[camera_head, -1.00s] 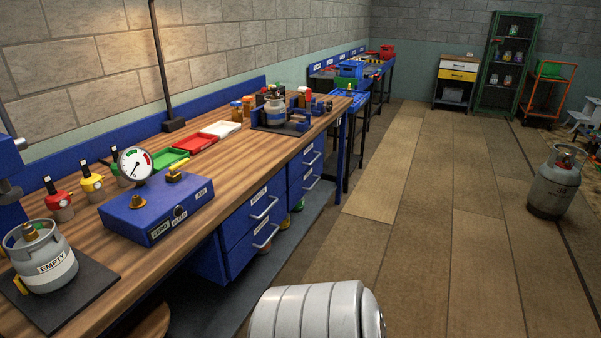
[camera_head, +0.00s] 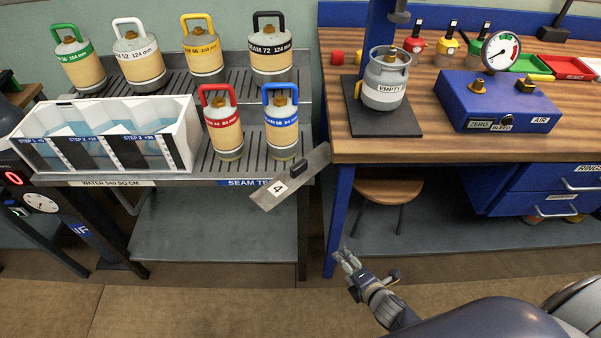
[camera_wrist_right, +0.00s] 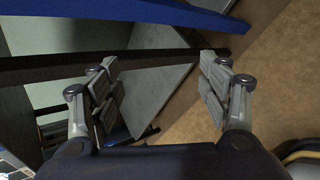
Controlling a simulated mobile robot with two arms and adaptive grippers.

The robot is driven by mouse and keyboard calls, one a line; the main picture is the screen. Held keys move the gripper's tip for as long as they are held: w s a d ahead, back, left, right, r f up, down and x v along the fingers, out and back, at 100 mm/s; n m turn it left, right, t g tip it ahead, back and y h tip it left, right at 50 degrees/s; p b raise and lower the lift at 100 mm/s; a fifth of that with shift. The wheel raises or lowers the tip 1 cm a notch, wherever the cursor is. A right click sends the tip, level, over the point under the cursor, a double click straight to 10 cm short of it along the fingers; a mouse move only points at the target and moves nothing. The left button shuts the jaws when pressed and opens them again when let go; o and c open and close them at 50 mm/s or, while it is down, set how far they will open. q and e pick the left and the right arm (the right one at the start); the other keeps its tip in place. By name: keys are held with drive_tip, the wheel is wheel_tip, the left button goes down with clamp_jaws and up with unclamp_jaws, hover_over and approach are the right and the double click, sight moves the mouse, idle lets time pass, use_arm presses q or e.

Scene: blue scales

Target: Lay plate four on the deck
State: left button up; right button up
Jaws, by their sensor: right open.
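Plate four (camera_head: 289,178) is a long grey strip with a white "4" label and a small black grip, in the head view. It sits slanted at the right front corner of the slatted grey deck (camera_head: 215,169), overhanging the front edge towards the blue bench; what supports it I cannot tell. My right gripper (camera_head: 347,260) is below and right of the plate, apart from it, in front of the benches. The right wrist view shows its fingers (camera_wrist_right: 160,90) spread and empty; the plate is not recognisable there. My left gripper is not in view.
Red-handled (camera_head: 222,126) and blue-handled (camera_head: 281,125) cylinders stand on the deck near the plate. A white water tank (camera_head: 180,112) is to their left, with several cylinders behind. A wooden bench (camera_head: 340,140) stands right across a narrow gap. A stool (camera_head: 385,188) is beneath it.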

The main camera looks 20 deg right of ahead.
drive_tip(key=w+a+r+n+t+y, duration=0.1)
drive_tip(key=w+r+n+t, duration=0.2)
drive_tip(key=r, duration=0.4)
drive_tip(key=w+a+r+n+y, duration=0.1)
drive_tip(key=w+a+r+n, duration=0.1)
drive_tip(key=w+r+n, duration=0.3)
drive_tip(key=n+t+y, duration=0.2)
drive_tip(key=n+t, duration=0.1)
drive_tip(key=n, duration=0.6)
approach(301, 167)
drive_tip(key=shift+n+y, duration=0.3)
drive_tip(key=shift+n, duration=0.1)
drive_tip(key=x, duration=0.5)
drive_tip(key=shift+f, duration=0.2)
drive_tip(key=shift+p+x, duration=0.5)
drive_tip(key=shift+x, duration=2.5)
drive_tip(key=shift+d, duration=0.1)
drive_tip(key=c, duration=1.3)
drive_tip(key=shift+r, duration=0.1)
drive_tip(key=shift+c, duration=0.8)
drive_tip(key=shift+r, duration=0.1)
